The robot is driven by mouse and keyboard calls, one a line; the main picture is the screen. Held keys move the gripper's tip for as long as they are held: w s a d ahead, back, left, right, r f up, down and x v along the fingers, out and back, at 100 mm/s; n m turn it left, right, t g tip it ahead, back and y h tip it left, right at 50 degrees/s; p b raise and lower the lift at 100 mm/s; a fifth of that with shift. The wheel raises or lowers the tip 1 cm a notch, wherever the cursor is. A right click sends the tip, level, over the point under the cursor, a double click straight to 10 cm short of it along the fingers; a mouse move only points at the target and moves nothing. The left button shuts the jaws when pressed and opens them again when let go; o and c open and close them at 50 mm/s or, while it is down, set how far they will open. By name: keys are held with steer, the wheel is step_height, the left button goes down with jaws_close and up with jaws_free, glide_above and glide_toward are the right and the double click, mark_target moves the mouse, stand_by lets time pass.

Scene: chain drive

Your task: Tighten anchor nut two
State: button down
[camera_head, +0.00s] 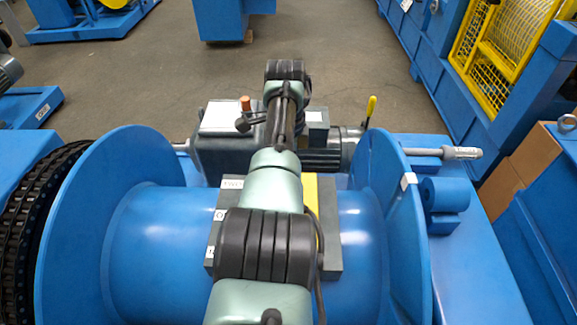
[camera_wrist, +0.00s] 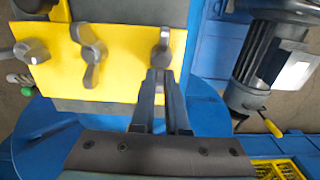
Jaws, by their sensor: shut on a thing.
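In the wrist view a yellow plate (camera_wrist: 125,90) carries three grey metal nuts with wing-like handles. The left nut (camera_wrist: 32,51) and the middle nut (camera_wrist: 90,52) stand free of my gripper. My gripper (camera_wrist: 161,76) is at the right nut (camera_wrist: 162,46), its fingers closed on that nut's lower part. The fingers hide where they touch it. No number shows on the nuts, so I cannot tell which is two. In the head view my arm covers the nuts and gripper, and only a strip of the yellow plate (camera_head: 311,190) shows.
The plate's grey block sits over a blue drum (camera_head: 155,240) between two round flanges (camera_head: 110,215). A dark motor (camera_head: 325,150) and a lever with a yellow handle (camera_head: 371,108) stand behind. A black chain (camera_head: 40,215) runs at the left. A grey rod (camera_head: 455,153) lies right.

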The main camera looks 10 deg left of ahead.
steer(key=shift+s+a+f, duration=0.35)
steer(key=shift+a+f, duration=0.05)
steer(key=shift+a, duration=0.1)
steer(key=c, duration=0.9)
jaws_free()
steer(key=shift+a, duration=0.2)
steer(key=shift+w+d+r, duration=0.1)
steer(key=shift+w+r, duration=0.05)
steer(key=shift+d+r, duration=0.1)
steer(key=shift+r, duration=0.1)
steer(key=shift+w+r, duration=0.1)
steer(key=shift+r, duration=0.25)
step_height(320, 180, up, 12)
steer(key=shift+f+p, duration=0.1)
steer(key=shift+p, duration=0.5)
